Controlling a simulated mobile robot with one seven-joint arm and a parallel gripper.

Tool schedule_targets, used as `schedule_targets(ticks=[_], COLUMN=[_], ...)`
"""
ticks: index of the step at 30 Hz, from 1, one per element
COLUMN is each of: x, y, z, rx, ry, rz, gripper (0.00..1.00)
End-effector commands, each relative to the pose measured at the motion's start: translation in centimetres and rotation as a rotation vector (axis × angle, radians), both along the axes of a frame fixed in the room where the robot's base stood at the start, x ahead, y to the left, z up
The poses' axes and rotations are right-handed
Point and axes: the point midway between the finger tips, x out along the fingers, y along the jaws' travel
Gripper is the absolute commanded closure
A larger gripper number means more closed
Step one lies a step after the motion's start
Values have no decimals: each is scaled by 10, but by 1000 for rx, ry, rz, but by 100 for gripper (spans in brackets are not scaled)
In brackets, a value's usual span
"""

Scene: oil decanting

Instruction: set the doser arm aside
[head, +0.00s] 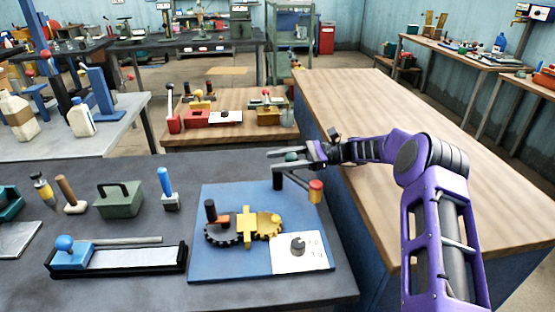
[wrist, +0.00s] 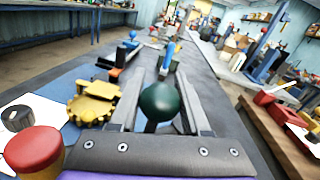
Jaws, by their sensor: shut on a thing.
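My gripper (head: 283,159) is shut on a grey bent arm with a dark green ball knob (head: 291,156) and a red-and-orange capped end (head: 316,191); this appears to be the doser arm. It hangs above the back right corner of the blue board (head: 215,262). In the wrist view the green ball (wrist: 160,102) sits between the two fingers, and the red cap (wrist: 33,150) is at the lower left. The grey link is mostly hidden there. The board carries a dark gear (head: 222,235), a yellow bracket (head: 246,224) and a white plate (head: 310,255) with a dark knob.
Left of the board, the dark bench holds a blue-handled sharpening block (head: 72,255), a green box (head: 120,200) and a blue-handled tool (head: 167,188). A bare wooden bench (head: 370,110) lies to the right. Another wooden table (head: 200,145) with red-knobbed devices stands behind.

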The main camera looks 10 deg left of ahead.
Motion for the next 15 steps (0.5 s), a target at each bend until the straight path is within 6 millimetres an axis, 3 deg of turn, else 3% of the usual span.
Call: schedule_targets(ticks=[11, 12, 15], x=[0, 0, 0], y=[-1, -1, -1], z=[0, 0, 0], rx=[0, 0, 0], ry=[-1, -1, -1], rz=[0, 0, 1], gripper=[100, 46, 28])
